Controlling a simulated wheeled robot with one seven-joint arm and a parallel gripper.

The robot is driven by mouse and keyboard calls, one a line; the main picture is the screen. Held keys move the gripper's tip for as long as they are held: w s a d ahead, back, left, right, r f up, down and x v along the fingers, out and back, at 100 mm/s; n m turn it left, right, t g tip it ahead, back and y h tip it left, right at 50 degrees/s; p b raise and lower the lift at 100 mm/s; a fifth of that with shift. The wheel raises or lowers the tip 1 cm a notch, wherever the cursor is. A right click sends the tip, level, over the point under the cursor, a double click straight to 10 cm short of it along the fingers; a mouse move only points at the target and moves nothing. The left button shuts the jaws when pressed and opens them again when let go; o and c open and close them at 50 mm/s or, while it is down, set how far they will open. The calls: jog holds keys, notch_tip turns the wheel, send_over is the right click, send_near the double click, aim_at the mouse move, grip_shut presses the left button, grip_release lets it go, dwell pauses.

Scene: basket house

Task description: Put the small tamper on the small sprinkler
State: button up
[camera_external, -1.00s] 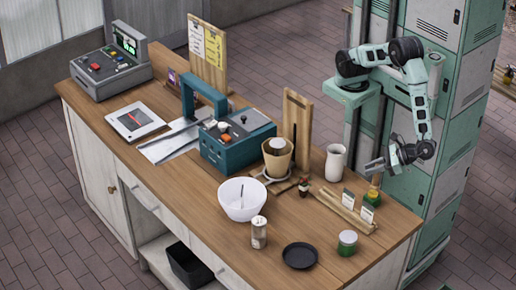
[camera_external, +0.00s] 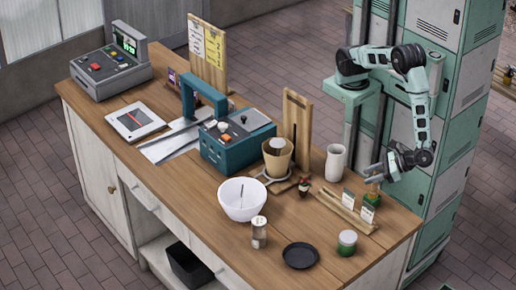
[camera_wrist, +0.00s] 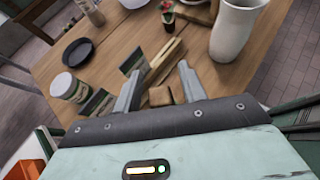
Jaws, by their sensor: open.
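A small piece with a brown wooden top and green lower part, which looks like the small tamper (camera_external: 372,197), stands at the table's right edge. Its brown top shows between my fingers in the wrist view (camera_wrist: 160,96). My gripper (camera_external: 371,172) is open just above it; the wrist view shows the two fingers (camera_wrist: 160,73) apart. I cannot tell whether either finger touches it. The small sprinkler is likely the clear shaker with a pale lid (camera_external: 259,233) near the front edge, though a green jar with a pale lid (camera_external: 347,243) stands to its right.
A wooden rack with small cards (camera_external: 340,208) lies just left of the tamper. A white pitcher (camera_external: 335,163) stands behind it. A black plate (camera_external: 300,256), a white bowl (camera_external: 242,203) and a pot on a stand (camera_external: 278,160) are farther left.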

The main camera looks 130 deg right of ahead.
jog(key=shift+a+r, duration=0.1)
jog(key=shift+r, duration=0.15)
jog(key=p+v, duration=0.3)
jog(key=v, duration=0.8)
jog(key=s+d+r+m+g+y, duration=0.2)
jog(key=d+r+m+g+y, duration=0.2)
jog(key=d+m, duration=0.5)
jog(key=s+d+r+m+g+y, duration=0.2)
jog(key=d+r+m+g+y, duration=0.2)
jog(key=d, duration=1.1)
notch_tip(320, 180, up, 4)
jog(key=m+y, duration=0.1)
jog(key=m, duration=0.5)
jog(key=shift+d+g, duration=0.2)
jog(key=shift+g, duration=0.1)
jog(key=shift+f, duration=0.15)
